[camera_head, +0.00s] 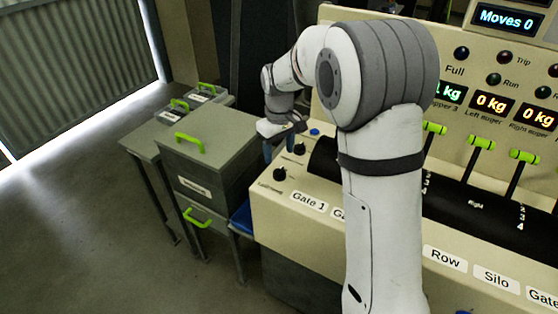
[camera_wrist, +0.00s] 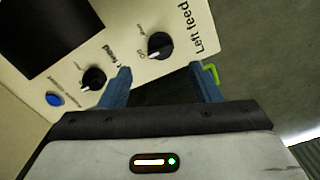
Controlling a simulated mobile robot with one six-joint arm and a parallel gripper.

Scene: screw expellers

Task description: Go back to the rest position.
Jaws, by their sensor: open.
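My gripper (camera_head: 279,148) is at the far left end of the control console (camera_head: 270,219), above its sloping face. In the wrist view my gripper (camera_wrist: 161,79) has its two blue fingers spread apart with nothing between them. A black knob marked Left feed (camera_wrist: 160,44) lies just beyond the gap between the fingers, and a second black knob (camera_wrist: 94,78) is just past the left finger. Both appear apart from the fingers. My white arm hides the middle of the console in the head view.
A blue button (camera_wrist: 54,99) sits left of the knobs. Green-handled levers (camera_head: 481,142) stand on the console at right. Grey boxes with green handles (camera_head: 190,143) stand close on the left. Open floor (camera_head: 80,200) lies further left.

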